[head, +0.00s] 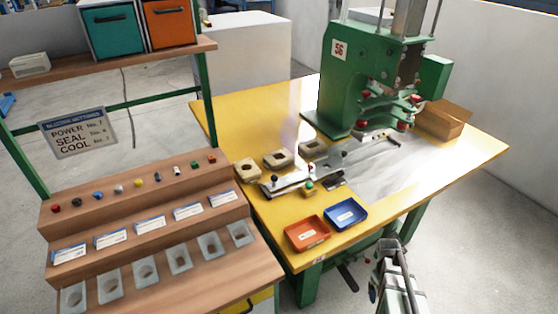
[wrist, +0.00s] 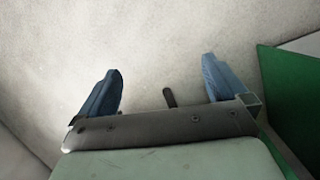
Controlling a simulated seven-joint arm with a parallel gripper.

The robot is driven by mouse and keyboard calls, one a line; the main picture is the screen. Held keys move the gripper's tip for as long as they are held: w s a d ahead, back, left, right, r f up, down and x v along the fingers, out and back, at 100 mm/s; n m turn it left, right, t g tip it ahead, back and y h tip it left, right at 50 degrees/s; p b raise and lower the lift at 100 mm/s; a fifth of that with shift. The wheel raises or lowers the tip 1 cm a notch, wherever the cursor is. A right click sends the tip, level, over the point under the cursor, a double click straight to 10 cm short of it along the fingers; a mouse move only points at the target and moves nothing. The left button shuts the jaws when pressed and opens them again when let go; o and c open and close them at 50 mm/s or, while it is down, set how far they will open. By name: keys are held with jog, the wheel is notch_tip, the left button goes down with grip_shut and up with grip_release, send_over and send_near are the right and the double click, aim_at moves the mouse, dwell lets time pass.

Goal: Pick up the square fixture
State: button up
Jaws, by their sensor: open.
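Several pale cream fixture blocks with holes lie on the yellow table (head: 235,115), left of the green press. One block (head: 247,170) is at the table's left edge. Another block (head: 277,159) is just right of it, and a third (head: 315,148) is close to the press base. They are too small for me to tell which is the square fixture. My gripper (wrist: 162,84) is open and empty, with two blue fingers spread wide over pale floor in the wrist view. In the head view my arm is at the lower right, in front of the table. No fixture shows in the wrist view.
The green press (head: 345,80) stands at the table's back. A red tray (head: 307,233) and a blue tray (head: 346,213) sit near the front edge. A wooden stepped rack (head: 150,215) is at left, and a cardboard box (head: 440,120) at right. Green structure (wrist: 280,110) borders my gripper's right side.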

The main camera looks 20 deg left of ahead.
jog(key=w+r+n+t+h, duration=0.1)
jog(key=w+r+n+t, duration=0.15)
jog(key=w+r, duration=1.3)
jog(key=w+r+n+t+h, duration=0.15)
jog(key=w+r+n, duration=0.25)
jog(key=w+r, duration=1.2)
notch_tip(320, 180, up, 3)
jog(key=n+g+y, duration=0.2)
jog(key=n+y, duration=0.3)
jog(key=n, duration=1.1)
send_over(279, 156)
jog(key=s, duration=0.3)
jog(key=f, duration=1.2)
jog(key=shift+w+d+f, duration=0.2)
jog(key=shift+d+f, duration=0.15)
jog(key=shift+f, duration=0.05)
